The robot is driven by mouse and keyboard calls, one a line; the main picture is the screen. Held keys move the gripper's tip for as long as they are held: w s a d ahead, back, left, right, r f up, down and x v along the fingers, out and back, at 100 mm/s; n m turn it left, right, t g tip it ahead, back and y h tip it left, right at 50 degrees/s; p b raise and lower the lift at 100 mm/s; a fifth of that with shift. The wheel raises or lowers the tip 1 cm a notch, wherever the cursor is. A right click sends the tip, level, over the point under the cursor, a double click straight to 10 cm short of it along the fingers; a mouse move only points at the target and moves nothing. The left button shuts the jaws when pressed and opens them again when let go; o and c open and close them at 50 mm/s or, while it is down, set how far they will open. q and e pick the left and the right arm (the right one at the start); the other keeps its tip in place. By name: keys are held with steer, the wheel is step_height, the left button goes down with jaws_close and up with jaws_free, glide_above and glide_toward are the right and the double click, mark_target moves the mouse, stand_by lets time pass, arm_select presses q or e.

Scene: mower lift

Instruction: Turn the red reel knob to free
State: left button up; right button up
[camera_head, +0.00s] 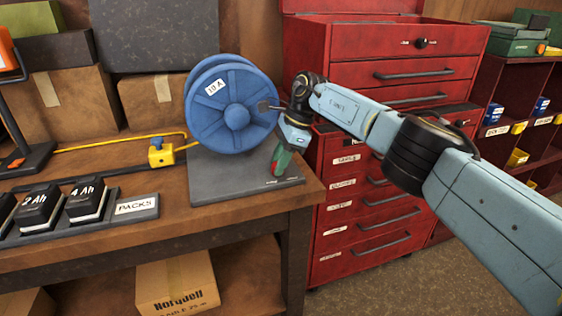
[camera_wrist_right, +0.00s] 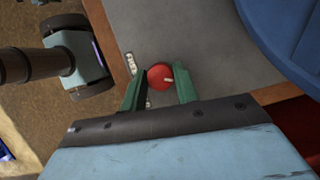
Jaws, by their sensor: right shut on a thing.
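The red reel knob (camera_wrist_right: 160,77) shows in the right wrist view between the green fingers of my right gripper (camera_wrist_right: 160,90). It is round, with a small pale mark pointing to the right in that view. My right gripper (camera_head: 281,162) reaches down over the right part of the reel's grey base plate (camera_head: 230,172) and is shut on the knob. In the head view the fingers mostly hide the knob. The blue cable reel (camera_head: 237,115), labelled 10 A, stands upright on the plate. Small white labels lie beside the knob (camera_wrist_right: 130,64); I cannot read them. My left gripper is not in view.
A red tool cabinet (camera_head: 345,195) stands right behind my right arm. A yellow cable with a yellow block (camera_head: 161,153) runs left from the reel. Battery packs (camera_head: 86,200) sit at the left of the wooden bench (camera_head: 165,215). The bench's front right is clear.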

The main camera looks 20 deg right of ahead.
steer(key=shift+w+d+r, duration=0.1)
steer(key=shift+d+r, duration=0.05)
steer(key=shift+r, duration=0.1)
stand_by(0.7)
steer(key=o, duration=1)
steer(key=shift+c, duration=0.2)
steer(key=shift+f, duration=0.1)
steer(key=shift+r, duration=0.2)
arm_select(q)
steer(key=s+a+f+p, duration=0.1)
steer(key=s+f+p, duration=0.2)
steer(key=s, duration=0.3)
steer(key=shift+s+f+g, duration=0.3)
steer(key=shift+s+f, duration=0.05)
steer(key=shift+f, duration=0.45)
arm_select(e)
steer(key=v, duration=1.3)
